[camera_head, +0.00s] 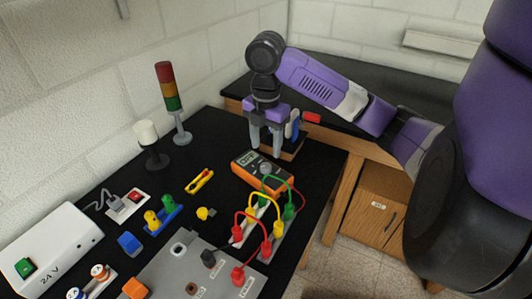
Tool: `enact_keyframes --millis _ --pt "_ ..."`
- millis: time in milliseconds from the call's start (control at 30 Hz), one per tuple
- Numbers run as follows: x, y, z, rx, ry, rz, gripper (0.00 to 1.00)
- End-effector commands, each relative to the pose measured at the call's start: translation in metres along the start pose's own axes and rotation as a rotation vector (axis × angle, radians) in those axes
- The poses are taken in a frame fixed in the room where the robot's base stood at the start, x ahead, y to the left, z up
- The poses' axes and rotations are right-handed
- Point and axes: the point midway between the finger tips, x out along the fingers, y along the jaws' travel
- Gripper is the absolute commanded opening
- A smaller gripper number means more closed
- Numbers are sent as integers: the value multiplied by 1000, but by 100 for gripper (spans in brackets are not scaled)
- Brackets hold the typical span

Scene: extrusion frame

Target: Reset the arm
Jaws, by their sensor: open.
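My purple arm reaches in from the right. My gripper (266,147) points down at the back right of the black table, with its two grey fingers apart. I see nothing between them. It is close behind the orange multimeter (262,174), and I cannot tell how high above the table it is. A blue-handled thing (295,124) and a red piece (312,118) show just right of the fingers, partly hidden.
A red, amber and green signal tower (171,100) and a white-topped lamp (150,144) stand at left. Red, yellow and green cables (254,218) arch near the table's right edge. A 24 V box (50,250) is front left. White brick walls close the back.

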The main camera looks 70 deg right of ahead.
Motion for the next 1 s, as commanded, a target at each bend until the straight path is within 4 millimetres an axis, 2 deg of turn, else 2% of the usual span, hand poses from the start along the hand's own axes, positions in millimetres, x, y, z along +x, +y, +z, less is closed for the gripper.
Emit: enact_keyframes --millis 200,800,867,1000 --pt "-9 0 -1 -1 1 -1 52" --pt "-9 0 0 16 1 1 52" --pt "-9 7 -3 50 12 30 52" --pt "-15 44 -7 165 33 187 52"
